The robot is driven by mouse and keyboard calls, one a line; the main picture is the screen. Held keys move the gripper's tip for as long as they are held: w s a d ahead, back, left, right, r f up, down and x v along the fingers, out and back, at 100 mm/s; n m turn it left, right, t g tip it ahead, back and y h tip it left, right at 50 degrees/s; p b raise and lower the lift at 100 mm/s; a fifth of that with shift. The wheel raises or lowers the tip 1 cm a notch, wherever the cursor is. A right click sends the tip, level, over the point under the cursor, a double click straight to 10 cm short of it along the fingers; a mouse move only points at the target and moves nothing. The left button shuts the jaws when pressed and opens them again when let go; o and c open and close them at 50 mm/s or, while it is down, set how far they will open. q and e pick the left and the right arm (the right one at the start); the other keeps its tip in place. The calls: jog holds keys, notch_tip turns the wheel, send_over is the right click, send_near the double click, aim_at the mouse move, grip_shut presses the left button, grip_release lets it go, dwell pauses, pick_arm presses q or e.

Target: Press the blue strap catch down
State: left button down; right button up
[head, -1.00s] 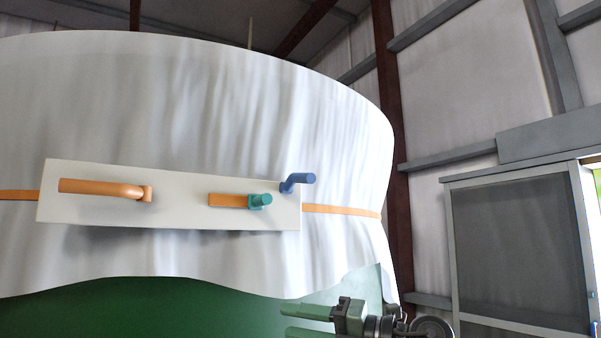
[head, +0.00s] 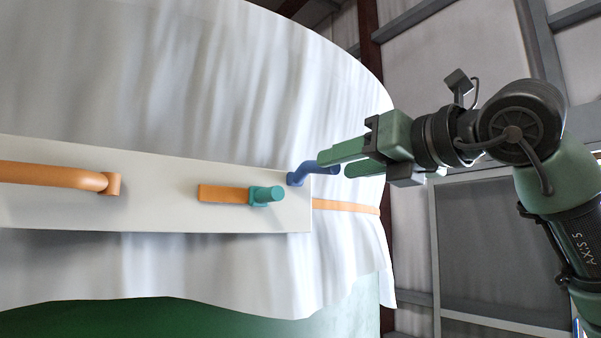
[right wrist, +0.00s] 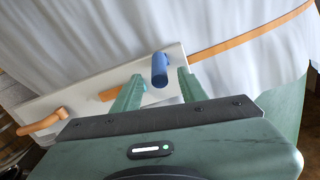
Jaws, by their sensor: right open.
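The blue strap catch (head: 302,173) is a bent peg at the right end of a white plate, sticking out and raised near the plate's upper edge. It also shows in the right wrist view (right wrist: 160,70), between and just beyond my fingertips. My right gripper (head: 332,162) is open, with its green fingers pointing left at the catch's free end. In the right wrist view the gripper (right wrist: 157,82) has its two fingers on either side of the catch. I cannot tell whether a finger touches it. My left gripper is in neither view.
The white plate (head: 150,215) also bears a teal peg (head: 266,194) on an orange strip (head: 222,194) and an orange handle (head: 60,177). An orange strap (head: 345,206) runs around a large white-draped round body (head: 230,80) with a green lower part (head: 100,318).

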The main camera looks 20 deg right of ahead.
aim_at(303, 171)
jog(key=w+p, duration=0.1)
jog(key=w+a+r+p, duration=0.1)
jog(key=shift+w+p, duration=0.25)
jog(key=shift+p, duration=0.15)
jog(key=x, duration=0.1)
jog(key=p+x, duration=0.1)
jog(key=x, duration=0.1)
jog(key=shift+f, duration=0.25)
jog(key=shift+w+a+f, duration=0.1)
jog(key=shift+w+a, duration=0.05)
jog(key=shift+w, duration=0.25)
jog(key=shift+s, duration=0.25)
jog(key=shift+c, duration=0.9)
jog(key=c, duration=0.5)
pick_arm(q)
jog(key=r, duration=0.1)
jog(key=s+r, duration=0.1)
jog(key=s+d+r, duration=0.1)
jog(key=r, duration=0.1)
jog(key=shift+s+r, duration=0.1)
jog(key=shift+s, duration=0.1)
pick_arm(e)
grip_shut()
